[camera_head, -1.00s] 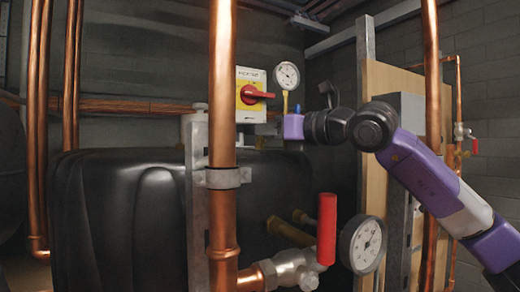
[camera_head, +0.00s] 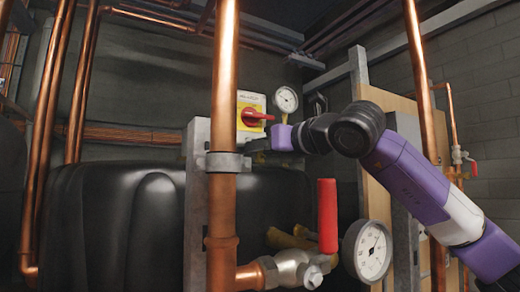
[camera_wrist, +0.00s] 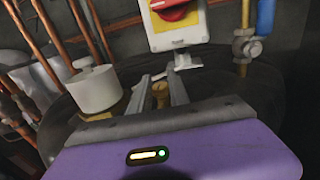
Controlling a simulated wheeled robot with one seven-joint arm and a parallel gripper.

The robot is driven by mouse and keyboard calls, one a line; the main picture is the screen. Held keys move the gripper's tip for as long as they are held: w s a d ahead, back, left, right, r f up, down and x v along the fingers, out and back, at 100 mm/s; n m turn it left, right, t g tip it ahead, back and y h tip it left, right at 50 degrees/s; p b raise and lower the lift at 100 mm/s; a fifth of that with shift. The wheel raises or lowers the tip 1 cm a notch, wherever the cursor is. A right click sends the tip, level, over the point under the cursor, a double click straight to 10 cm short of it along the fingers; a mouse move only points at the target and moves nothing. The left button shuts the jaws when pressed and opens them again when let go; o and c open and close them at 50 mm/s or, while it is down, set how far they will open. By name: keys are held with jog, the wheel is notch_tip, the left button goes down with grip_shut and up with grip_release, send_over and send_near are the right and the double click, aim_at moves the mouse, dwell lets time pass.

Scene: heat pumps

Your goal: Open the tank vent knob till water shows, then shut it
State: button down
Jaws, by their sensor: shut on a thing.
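The tank vent knob (camera_wrist: 160,96) is a small brass piece on top of the black tank (camera_wrist: 90,125). In the wrist view it sits between the two grey fingers of my gripper (camera_wrist: 160,80), which are shut on it. In the head view the tank (camera_head: 110,215) fills the lower left. My purple gripper (camera_head: 270,141) is above its far right part, and the knob is hidden there. I see no water at the knob, but the spot is small and partly covered by the fingers.
A yellow box with a red rotary switch (camera_head: 254,116) stands close behind my gripper, beside a gauge (camera_head: 286,99). A copper pipe (camera_head: 223,120) rises in front. A red-handled valve (camera_head: 327,215) and a larger gauge (camera_head: 367,250) are at lower right.

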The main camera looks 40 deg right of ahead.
jog(key=c, duration=1.2)
grip_release()
jog(key=shift+c, duration=0.2)
jog(key=s, duration=0.2)
jog(key=s+b, duration=0.1)
jog(key=s, duration=0.2)
jog(key=s+b, duration=0.1)
jog(key=s, duration=0.1)
jog(key=shift+s+a, duration=0.3)
jog(key=shift+s, duration=0.1)
